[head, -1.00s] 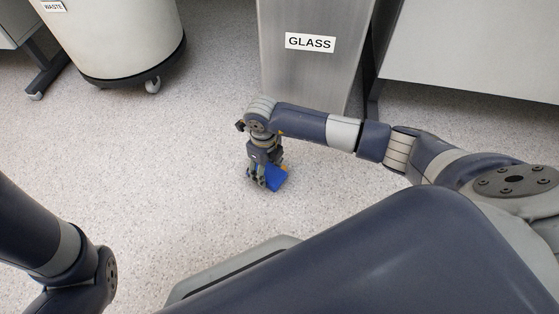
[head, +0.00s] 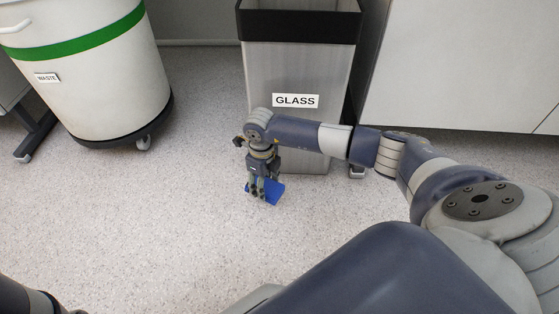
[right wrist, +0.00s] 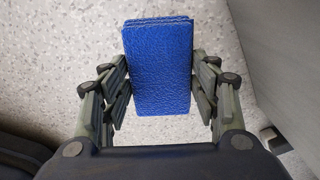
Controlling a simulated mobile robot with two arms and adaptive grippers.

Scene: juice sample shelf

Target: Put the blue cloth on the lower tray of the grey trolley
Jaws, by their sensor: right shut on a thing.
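The blue cloth (head: 275,192), a folded rectangular pad, is in my right gripper (head: 261,189) in front of the GLASS bin. In the right wrist view, the cloth (right wrist: 158,65) stands between the two fingers of the right gripper (right wrist: 160,88), which are shut on its sides. I cannot tell for sure how high it hangs above the floor. My left gripper is out of view; only a bit of the left arm shows at the bottom left. The grey trolley and its lower tray are not in view.
A metal bin labelled GLASS (head: 296,60) with a black rim stands behind the gripper. A white WASTE bin (head: 95,85) with a green band and castors stands at the left. A white cabinet (head: 470,65) is at the right. The speckled floor (head: 170,220) between is clear.

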